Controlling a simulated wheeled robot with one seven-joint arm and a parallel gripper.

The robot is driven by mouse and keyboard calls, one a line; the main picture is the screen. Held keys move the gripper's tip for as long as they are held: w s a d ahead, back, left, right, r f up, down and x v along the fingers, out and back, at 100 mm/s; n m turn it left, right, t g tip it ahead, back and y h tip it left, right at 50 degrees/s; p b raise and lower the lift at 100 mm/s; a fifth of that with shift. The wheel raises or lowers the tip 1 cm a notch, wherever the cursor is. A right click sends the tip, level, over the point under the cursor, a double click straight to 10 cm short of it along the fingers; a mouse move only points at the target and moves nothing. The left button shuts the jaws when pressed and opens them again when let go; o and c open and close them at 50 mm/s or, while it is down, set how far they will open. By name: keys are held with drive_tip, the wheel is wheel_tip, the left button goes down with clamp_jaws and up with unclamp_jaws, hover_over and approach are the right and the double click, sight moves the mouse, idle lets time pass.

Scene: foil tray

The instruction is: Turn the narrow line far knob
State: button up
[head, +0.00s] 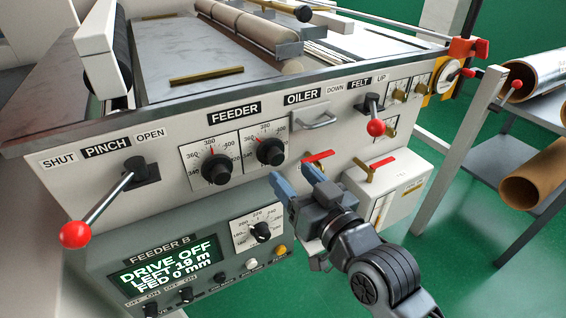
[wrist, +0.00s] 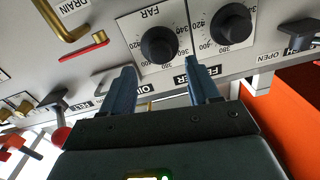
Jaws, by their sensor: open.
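The far knob is a round black dial knob (head: 270,151) on a white scale plate, the right one of two under the FEEDER sign. In the wrist view the far knob (wrist: 158,45) has a FAR label beside it. I read no "narrow line" label. My gripper (head: 296,180) is open and empty, below and right of the far knob in the head view. In the wrist view my gripper's blue fingers (wrist: 159,66) point toward the far knob, one on each side in the picture, apart from it. The second feeder knob (head: 217,168) also shows in the wrist view (wrist: 231,22).
A red-ball pinch lever (head: 78,234) sticks out at left. The FEEDER B panel (head: 165,245) reads DRIVE OFF, LEFT 19 m, FED 0 mm.

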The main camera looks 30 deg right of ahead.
sight(278, 161)
drive_tip(key=shift+w+p, duration=0.3)
drive_tip(key=shift+w, duration=2.25)
drive_tip(key=shift+c, duration=0.3)
drive_tip(key=c, duration=1)
drive_tip(key=shift+m, duration=0.4)
drive_tip(key=m+p, duration=0.2)
drive_tip(key=shift+r+m, duration=0.15)
drive_tip(key=shift+m, duration=0.25)
drive_tip(key=shift+m+p, duration=1.05)
drive_tip(key=shift+m, duration=0.75)
drive_tip(key=shift+f, duration=0.2)
